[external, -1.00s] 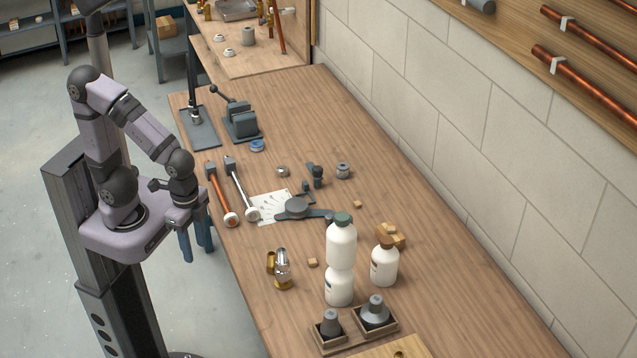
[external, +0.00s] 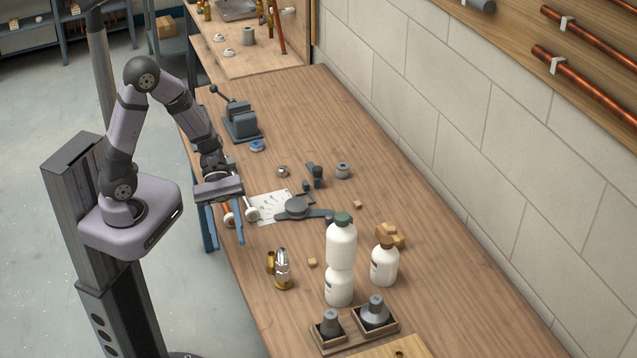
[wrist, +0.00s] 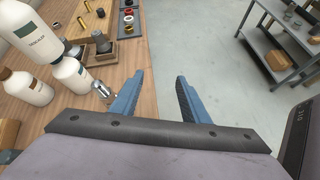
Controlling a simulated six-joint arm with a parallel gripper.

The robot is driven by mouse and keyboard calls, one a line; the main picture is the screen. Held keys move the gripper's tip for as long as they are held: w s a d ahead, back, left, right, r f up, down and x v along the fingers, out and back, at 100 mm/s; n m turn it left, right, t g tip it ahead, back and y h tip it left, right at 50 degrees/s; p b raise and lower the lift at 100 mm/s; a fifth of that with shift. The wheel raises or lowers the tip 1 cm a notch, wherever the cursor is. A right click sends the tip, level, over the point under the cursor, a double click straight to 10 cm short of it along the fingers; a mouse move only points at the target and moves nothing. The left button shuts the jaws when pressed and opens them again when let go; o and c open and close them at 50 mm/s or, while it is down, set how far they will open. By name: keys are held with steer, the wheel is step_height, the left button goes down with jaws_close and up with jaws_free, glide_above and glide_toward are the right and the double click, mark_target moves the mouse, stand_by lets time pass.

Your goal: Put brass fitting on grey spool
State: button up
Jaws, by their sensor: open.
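A brass fitting (external: 270,262) stands on the workbench, close against a shiny chrome-and-brass valve (external: 283,270). A grey spool (external: 343,171) stands farther back on the bench, near the wall side. My gripper (external: 225,245) is open and empty, fingers pointing down at the bench's left edge, to the left of the brass fitting and apart from it. In the wrist view my gripper (wrist: 160,78) has its two blue fingers spread with only floor between them. The chrome valve (wrist: 103,90) shows left of the fingers there; I cannot make out the brass fitting in that view.
White bottles (external: 340,245) stand right of the fitting, with a small wooden block (external: 312,262) between. A dark pipe tool (external: 297,208) and paper sheet (external: 268,208) lie between fitting and spool. A vise (external: 241,122) stands at the back left. Trays (external: 328,345) hold grey cones in front.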

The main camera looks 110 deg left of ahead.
steer(key=w+a+n+t+y, duration=0.1)
steer(key=a+n+t+y, duration=0.35)
steer(key=a+n, duration=0.55)
steer(key=m, duration=0.2)
glide_toward(272, 261)
steer(key=f, duration=0.1)
steer(key=w+f, duration=0.1)
steer(key=f+t, duration=0.1)
steer(key=shift+w+a+f+h, duration=0.15)
steer(key=shift+a+f+h, duration=0.05)
steer(key=shift+a+h, duration=0.15)
steer(key=shift+p+x, duration=0.55)
steer(key=shift+x, duration=0.55)
steer(key=shift+w+d+p, duration=0.15)
steer(key=shift+w+p, duration=0.05)
steer(key=shift+p, duration=0.1)
steer(key=p+x, duration=0.2)
steer(key=x, duration=0.1)
steer(key=shift+w+d, duration=0.2)
steer(key=shift+w, duration=0.2)
steer(key=shift+w+d+f, duration=0.1)
steer(key=shift+w+f, duration=0.15)
steer(key=shift+w, duration=0.1)
jaws_close()
